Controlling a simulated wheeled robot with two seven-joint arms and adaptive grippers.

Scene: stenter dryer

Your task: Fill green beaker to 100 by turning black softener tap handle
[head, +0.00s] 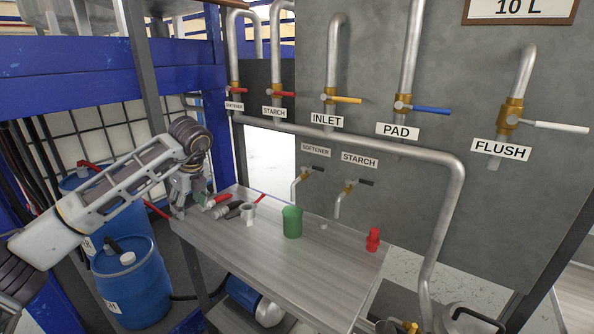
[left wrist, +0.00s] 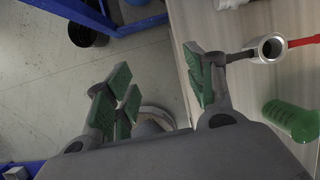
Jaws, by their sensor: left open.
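The green beaker (head: 292,222) stands upright on the grey bench, below the small softener tap (head: 305,175) in the picture. I cannot tell if it is exactly under the spout. My left gripper (head: 191,203) is open and empty at the bench's left edge, well left of beaker and tap. In the left wrist view, the open green-padded fingers (left wrist: 160,88) are apart from the beaker (left wrist: 290,121), which is at the right. The beaker's fill level cannot be read. My right gripper is not in view.
Tools and a metal cup (head: 248,211) lie on the bench (head: 320,262) between my left gripper and the beaker. A similar starch tap (head: 347,190) is just right of the softener tap. A red object (head: 373,239) stands at the right. Blue drums (head: 130,280) stand at the left.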

